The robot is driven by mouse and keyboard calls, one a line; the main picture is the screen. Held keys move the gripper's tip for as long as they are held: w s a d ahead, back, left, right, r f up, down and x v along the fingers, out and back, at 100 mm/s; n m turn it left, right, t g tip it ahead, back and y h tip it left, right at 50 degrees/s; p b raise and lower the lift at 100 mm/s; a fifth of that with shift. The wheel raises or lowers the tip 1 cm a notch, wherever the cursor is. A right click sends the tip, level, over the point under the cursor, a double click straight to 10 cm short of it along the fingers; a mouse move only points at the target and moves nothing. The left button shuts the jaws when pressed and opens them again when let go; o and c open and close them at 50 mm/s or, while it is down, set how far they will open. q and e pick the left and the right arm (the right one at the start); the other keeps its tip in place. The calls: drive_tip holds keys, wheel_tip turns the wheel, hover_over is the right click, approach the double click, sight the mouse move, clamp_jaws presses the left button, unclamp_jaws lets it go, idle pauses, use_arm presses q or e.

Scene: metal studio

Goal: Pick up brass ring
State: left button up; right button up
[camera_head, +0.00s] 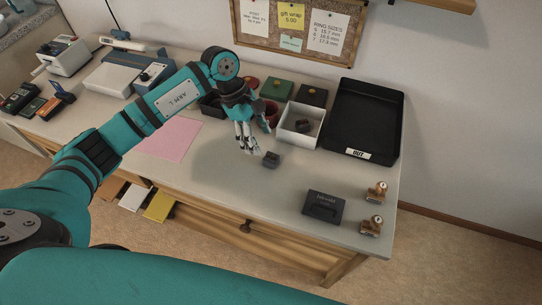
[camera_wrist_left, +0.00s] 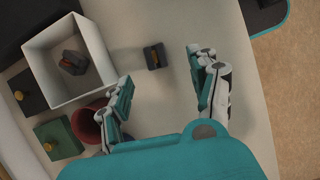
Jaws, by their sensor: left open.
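A small dark ring holder (camera_head: 271,160) stands on the counter just right of my left gripper (camera_head: 247,144). In the left wrist view the small dark holder (camera_wrist_left: 156,61) has a brass-coloured band (camera_wrist_left: 154,54) on it, which may be the brass ring; it is too small to be sure. My left gripper (camera_wrist_left: 162,72) is open and empty, its fingers spread to either side of the view, with the holder beyond and between their tips. The fingers do not appear to touch it. My right gripper is not in view.
A white open box (camera_head: 284,133) with a dark item inside stands behind the holder, near a black tray (camera_head: 388,101) and a reddish bowl (camera_wrist_left: 83,122). A dark case (camera_head: 323,206) and two wooden stamps (camera_head: 370,225) are at the right front. A pink sheet (camera_head: 171,139) lies left.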

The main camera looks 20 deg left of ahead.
sight(271, 154)
use_arm(q)
drive_tip(key=x, duration=0.4)
drive_tip(key=p+x, duration=0.1)
drive_tip(key=x, duration=0.1)
drive_tip(key=p+x, duration=0.1)
drive_tip(key=shift+w+d+f, duration=0.3)
drive_tip(key=shift+w+d, duration=0.05)
drive_tip(key=shift+d, duration=0.05)
drive_tip(key=shift+f, duration=0.25)
drive_tip(key=c, duration=1)
drive_tip(key=shift+r, duration=0.1)
